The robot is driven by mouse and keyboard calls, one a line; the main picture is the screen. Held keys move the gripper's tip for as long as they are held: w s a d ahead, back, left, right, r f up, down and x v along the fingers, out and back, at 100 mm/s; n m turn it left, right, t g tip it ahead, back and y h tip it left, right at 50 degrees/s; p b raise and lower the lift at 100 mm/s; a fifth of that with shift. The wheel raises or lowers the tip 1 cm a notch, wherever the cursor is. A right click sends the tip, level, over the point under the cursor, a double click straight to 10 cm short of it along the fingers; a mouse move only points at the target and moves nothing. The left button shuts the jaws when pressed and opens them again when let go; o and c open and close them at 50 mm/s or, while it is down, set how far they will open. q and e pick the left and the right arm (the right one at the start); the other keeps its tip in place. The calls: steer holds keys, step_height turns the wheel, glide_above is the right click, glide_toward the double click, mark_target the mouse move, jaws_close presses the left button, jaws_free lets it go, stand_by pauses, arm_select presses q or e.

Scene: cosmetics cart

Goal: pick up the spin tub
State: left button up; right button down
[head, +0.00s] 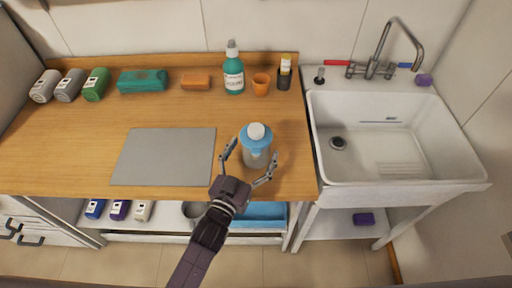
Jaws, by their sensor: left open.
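The spin tub (257,158) appears to be the clear, greyish round container with a blue lid and a white knob on top. It stands upright on the wooden counter near its front edge, right of the grey mat. My left gripper (254,150) is open, with one finger to the left of the tub and the other to its right. I cannot tell whether either finger touches it. The tub's lower front is close to the gripper's palm. My right gripper is not in view.
The grey mat (165,157) lies left of the tub. A teal pump bottle (233,76), an orange cup (261,85) and a dark bottle (284,76) stand behind. A white sink (390,178) is to the right.

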mark_target(253, 134)
arm_select(q)
steer(key=shift+r, duration=0.1)
steer(key=c, duration=1.5)
step_height(253, 134, up, 20)
